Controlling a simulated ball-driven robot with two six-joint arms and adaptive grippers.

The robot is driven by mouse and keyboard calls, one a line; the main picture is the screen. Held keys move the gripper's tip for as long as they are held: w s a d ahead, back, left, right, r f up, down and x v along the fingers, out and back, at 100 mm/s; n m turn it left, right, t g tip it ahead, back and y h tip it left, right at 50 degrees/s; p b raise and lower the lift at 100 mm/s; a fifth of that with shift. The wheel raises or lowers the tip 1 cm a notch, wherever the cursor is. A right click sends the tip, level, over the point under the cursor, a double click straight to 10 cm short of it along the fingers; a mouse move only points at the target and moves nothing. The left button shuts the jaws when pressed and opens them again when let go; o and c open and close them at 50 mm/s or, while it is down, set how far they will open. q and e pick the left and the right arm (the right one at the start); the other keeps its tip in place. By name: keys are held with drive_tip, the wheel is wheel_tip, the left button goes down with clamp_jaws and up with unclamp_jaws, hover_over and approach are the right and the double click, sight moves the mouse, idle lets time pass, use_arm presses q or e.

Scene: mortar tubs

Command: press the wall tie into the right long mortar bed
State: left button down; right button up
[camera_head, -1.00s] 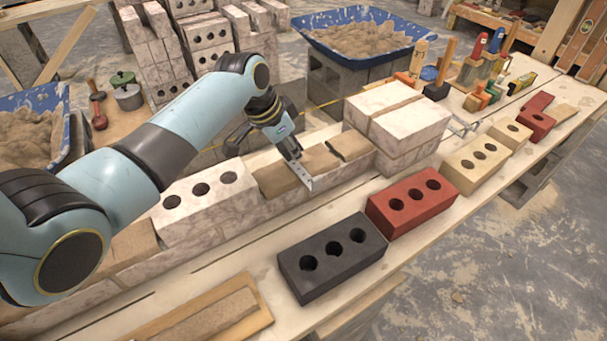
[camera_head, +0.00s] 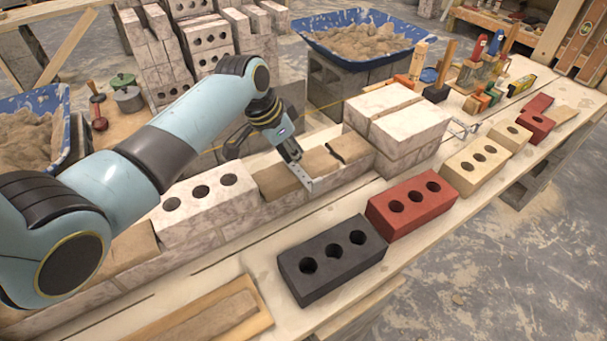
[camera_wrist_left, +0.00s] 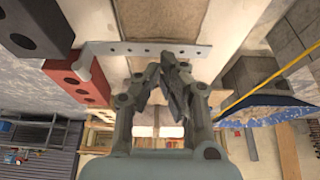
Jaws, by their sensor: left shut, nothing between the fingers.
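The wall tie (camera_wrist_left: 147,48) is a flat grey strip with a row of holes and a bent end at the left of the wrist view. It lies across the right long mortar bed (camera_wrist_left: 150,18), and in the head view the tie (camera_head: 306,181) shows at the wall's front edge. The bed (camera_head: 322,160) is brown mortar between a white holed brick and a stack of pale bricks. My left gripper (camera_wrist_left: 172,62) is shut and empty, its fingertips close to the tie's edge; I cannot tell whether they touch. It also shows in the head view (camera_head: 293,155). My right gripper is not in view.
A white holed brick (camera_head: 208,203) and stacked pale bricks (camera_head: 400,125) flank the bed. Black (camera_head: 332,258), red (camera_head: 411,205) and cream (camera_head: 473,166) bricks line the bench front. A blue mortar tub (camera_head: 413,39) stands behind. Metal pieces (camera_head: 462,129) lie beyond the stack.

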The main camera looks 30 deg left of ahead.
sight(293, 168)
use_arm(q)
drive_tip(key=shift+f, duration=0.1)
idle(0.4)
drive_tip(key=shift+f+b, duration=0.35)
drive_tip(key=shift+f, duration=0.3)
idle(0.4)
drive_tip(key=shift+f+p, duration=0.3)
drive_tip(key=shift+f, duration=0.05)
idle(1.4)
wheel_tip(293, 168, up, 5)
drive_tip(key=p, duration=0.4)
drive_tip(key=shift+p, duration=0.4)
wheel_tip(293, 168, up, 4)
drive_tip(key=p, duration=0.4)
